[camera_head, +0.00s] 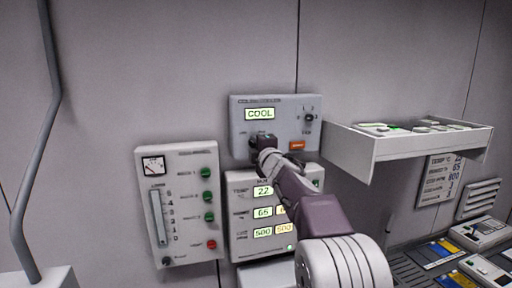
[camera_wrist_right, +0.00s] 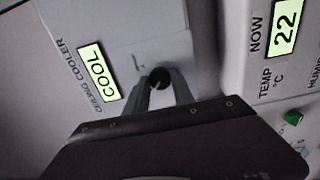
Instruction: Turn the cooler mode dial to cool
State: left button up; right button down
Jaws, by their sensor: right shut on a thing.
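The cooler panel (camera_head: 275,108) is a grey box on the wall, with a lit display (camera_head: 260,114) that reads COOL. The same display (camera_wrist_right: 98,72) reads COOL in the right wrist view, beside the words CEILING COOLER. The black mode dial (camera_wrist_right: 159,74) sits low on this panel. My right gripper (camera_head: 262,143) reaches the panel's lower left. Its two fingers (camera_wrist_right: 162,86) are shut on the dial, one on each side. In the head view the gripper mostly hides the dial. My left gripper is not in view.
A readout panel (camera_head: 240,246) showing 22, 65 and 500 hangs just below. A panel with a gauge and green knobs (camera_head: 180,158) is to its left. A white shelf (camera_head: 350,146) juts out on the right. A grey pole (camera_head: 50,120) stands far left.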

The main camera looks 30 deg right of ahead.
jog(key=shift+r, duration=0.2)
dwell(0.3)
jog(key=c, duration=1.4)
grip_release()
jog(key=o, duration=0.3)
jog(key=shift+o, duration=0.2)
jog(key=shift+w+d+f, duration=0.1)
jog(key=shift+d+f, duration=0.05)
jog(key=b+v, duration=0.1)
jog(key=v, duration=0.8)
jog(key=shift+w, duration=0.1)
